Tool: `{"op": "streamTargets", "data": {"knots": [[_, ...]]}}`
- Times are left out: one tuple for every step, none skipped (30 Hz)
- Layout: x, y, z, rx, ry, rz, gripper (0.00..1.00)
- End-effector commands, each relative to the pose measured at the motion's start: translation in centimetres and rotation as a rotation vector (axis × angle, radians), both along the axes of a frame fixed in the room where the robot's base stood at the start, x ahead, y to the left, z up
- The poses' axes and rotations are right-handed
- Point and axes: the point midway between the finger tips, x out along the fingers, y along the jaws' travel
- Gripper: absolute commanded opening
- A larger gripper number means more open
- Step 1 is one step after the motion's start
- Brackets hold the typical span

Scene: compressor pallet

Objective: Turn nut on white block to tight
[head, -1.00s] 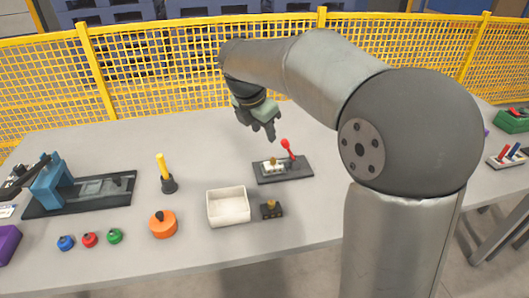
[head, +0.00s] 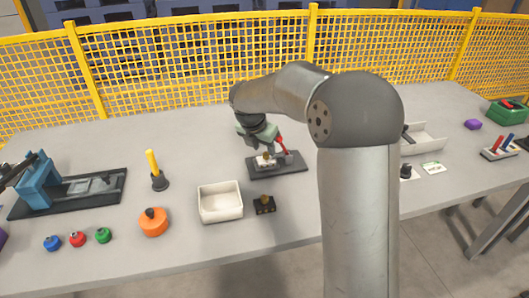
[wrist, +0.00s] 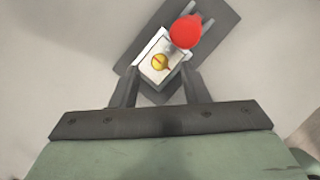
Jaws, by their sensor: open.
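The white block (wrist: 150,72) sits on a dark base plate (head: 291,169). A brass-yellow nut with a dark line across it (wrist: 160,62) is on top of the block; it also shows small in the head view (head: 266,157). A red-knobbed lever (wrist: 186,31) stands at the block's far right in the wrist view. My gripper (wrist: 156,82) is open, its two fingers pointing down toward the block, one on each side of its near end. Whether the fingers touch the block cannot be told. Part of the block and plate is hidden behind my gripper in the head view.
A white open bin (head: 220,203) and a small black block with a brass top (head: 264,204) stand in front of the plate. An orange round part (head: 153,222) and a yellow-handled tool (head: 155,170) are to the left. A yellow mesh fence (head: 190,75) runs behind the table.

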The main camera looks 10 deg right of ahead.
Motion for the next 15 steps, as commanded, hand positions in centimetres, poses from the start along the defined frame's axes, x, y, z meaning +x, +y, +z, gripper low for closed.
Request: {"op": "streamTargets", "data": {"knots": [[0.2,-0.2,-0.8,0.000,0.001,0.000,0.41],[0.3,-0.3,-1.1,0.000,0.001,0.000,0.41],[0.4,-0.4,-1.5,0.000,0.001,-0.001,0.41],[0.5,-0.4,-1.7,0.001,0.000,-0.001,0.41],[0.5,-0.5,-1.8,0.001,0.000,-0.001,0.41],[0.6,-0.5,-2.0,0.001,0.000,-0.001,0.41],[0.6,-0.6,-2.1,0.002,0.000,-0.001,0.41],[0.7,-0.6,-2.2,0.001,-0.001,-0.001,0.41],[0.7,-0.6,-2.3,0.001,-0.001,-0.001,0.41],[0.7,-0.6,-2.3,0.001,-0.001,-0.001,0.41],[0.7,-0.6,-2.3,0.001,-0.001,-0.001,0.41],[0.7,-0.6,-2.3,0.001,-0.001,-0.001,0.41],[0.7,-0.6,-2.3,0.001,-0.001,-0.001,0.41],[0.7,-0.6,-2.3,0.001,-0.001,-0.001,0.41],[0.7,-0.6,-2.3,0.001,-0.001,-0.001,0.41]]}}
